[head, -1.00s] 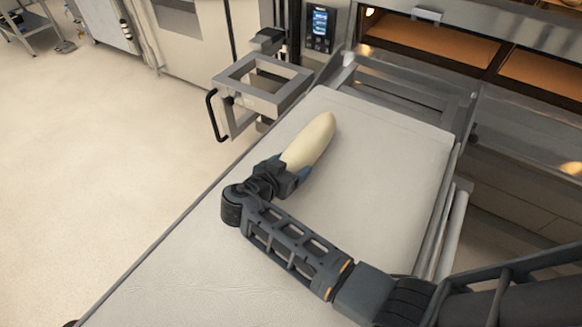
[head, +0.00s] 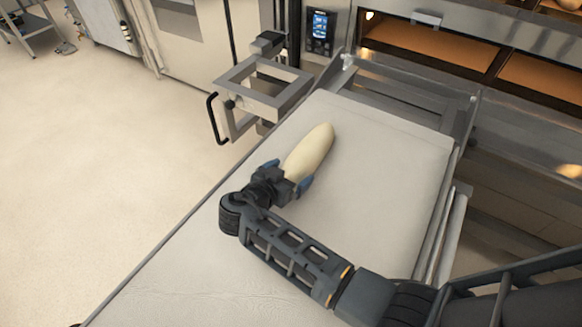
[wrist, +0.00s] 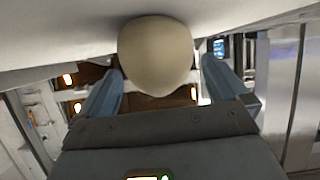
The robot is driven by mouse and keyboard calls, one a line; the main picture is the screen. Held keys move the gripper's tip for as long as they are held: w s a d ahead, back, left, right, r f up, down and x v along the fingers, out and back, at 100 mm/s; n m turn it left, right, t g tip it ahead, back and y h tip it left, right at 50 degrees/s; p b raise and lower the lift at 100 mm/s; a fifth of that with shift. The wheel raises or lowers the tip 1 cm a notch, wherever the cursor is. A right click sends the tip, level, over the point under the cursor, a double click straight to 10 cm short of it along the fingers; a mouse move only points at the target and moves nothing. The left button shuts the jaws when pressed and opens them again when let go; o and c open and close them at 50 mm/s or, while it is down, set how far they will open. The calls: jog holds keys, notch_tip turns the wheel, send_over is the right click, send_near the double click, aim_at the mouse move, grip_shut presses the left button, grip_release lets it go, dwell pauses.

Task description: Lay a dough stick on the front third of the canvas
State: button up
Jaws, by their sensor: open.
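The pale, smooth dough stick (head: 309,150) lies lengthwise on the light canvas (head: 395,165), in the part toward the ovens and left of the middle. In the wrist view its rounded near end (wrist: 157,55) appears between the two blue fingers, against the canvas (wrist: 60,35). My gripper (head: 290,172) is open around this near end, low over the canvas. The wrist view of my gripper (wrist: 160,95) shows gaps between the dough and both fingers. The dough's underside is hidden.
A metal frame with a black handle (head: 262,88) stands at the canvas's far left corner. Deck ovens (head: 430,47) with lit chambers are behind the far edge. A metal rail (head: 447,235) runs along the right side. The canvas right of the dough is clear.

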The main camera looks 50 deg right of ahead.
jog(key=v, duration=1.1)
jog(key=shift+r+b, duration=0.2)
jog(key=shift+b, duration=0.15)
jog(key=shift+w+d, duration=0.1)
